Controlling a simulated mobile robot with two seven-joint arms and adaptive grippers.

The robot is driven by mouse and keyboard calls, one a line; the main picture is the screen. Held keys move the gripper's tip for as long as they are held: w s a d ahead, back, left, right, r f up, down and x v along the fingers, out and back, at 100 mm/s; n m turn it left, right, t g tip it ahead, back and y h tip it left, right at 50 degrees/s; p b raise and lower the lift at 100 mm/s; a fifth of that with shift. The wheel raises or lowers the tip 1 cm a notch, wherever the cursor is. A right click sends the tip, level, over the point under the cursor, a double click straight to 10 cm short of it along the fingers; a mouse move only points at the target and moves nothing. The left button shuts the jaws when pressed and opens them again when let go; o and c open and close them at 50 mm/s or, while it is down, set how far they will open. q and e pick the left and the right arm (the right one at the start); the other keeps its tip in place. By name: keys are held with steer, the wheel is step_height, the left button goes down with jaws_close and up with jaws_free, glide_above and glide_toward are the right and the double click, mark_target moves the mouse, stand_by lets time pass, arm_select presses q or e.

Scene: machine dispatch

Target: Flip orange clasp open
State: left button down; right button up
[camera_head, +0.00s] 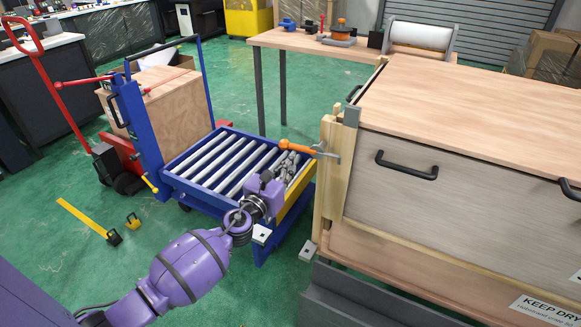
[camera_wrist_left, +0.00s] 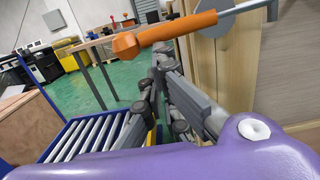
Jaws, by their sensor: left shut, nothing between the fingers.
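The orange clasp (camera_head: 298,147) is a lever with an orange handle on a grey metal rod. It sticks out to the left from the wooden corner post of the big crate. In the left wrist view the orange handle (camera_wrist_left: 178,32) crosses the top of the picture, its thick end at the left and its rod running to a round grey plate (camera_wrist_left: 213,20). My left gripper (camera_head: 291,160) is shut and empty, just below the handle. In the left wrist view its fingers (camera_wrist_left: 162,62) point up towards the handle; I cannot tell whether they touch it. My right gripper is out of view.
The large wooden crate (camera_head: 470,110) with black handles fills the right. A blue roller cart (camera_head: 200,160) stands behind and left of my left gripper. A wooden table (camera_head: 300,40) is at the back. Green floor is open at the left.

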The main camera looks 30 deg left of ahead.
arm_select(q)
steer(key=shift+w+a+r, duration=0.1)
steer(key=shift+a+r, duration=0.05)
steer(key=shift+r, duration=0.15)
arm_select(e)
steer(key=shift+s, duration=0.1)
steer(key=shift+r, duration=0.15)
arm_select(q)
step_height(320, 180, down, 5)
steer(key=s+b, duration=0.1)
steer(key=b, duration=0.4)
steer(key=s, duration=1)
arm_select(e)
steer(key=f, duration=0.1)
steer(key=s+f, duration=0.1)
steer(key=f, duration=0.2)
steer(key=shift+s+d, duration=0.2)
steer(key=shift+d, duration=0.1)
arm_select(q)
steer(key=shift+r, duration=0.1)
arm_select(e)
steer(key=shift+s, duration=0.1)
